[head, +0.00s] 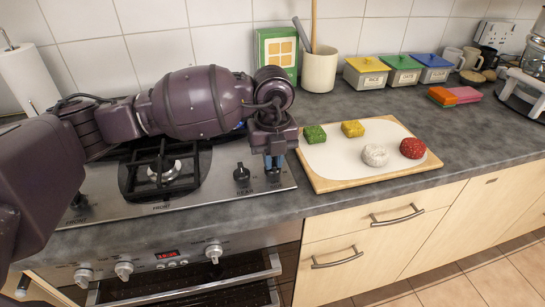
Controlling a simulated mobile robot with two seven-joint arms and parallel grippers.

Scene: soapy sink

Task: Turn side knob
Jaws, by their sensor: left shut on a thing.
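The steel hob (215,187) lies on the left part of the counter. My left gripper (273,163) points down at the hob's right end, with its fingers shut on the small dark side knob (273,172). The fingers hide most of that knob, and I cannot read its angle. A black knob marked REAR (242,173) stands upright just left of my gripper, apart from it. My right gripper is not in view.
A wooden-rimmed board (320,185) with sponges and scrubbers lies right of my gripper. A green box (278,48) and a utensil crock (320,68) stand behind. Oven knobs (124,270) line the front panel.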

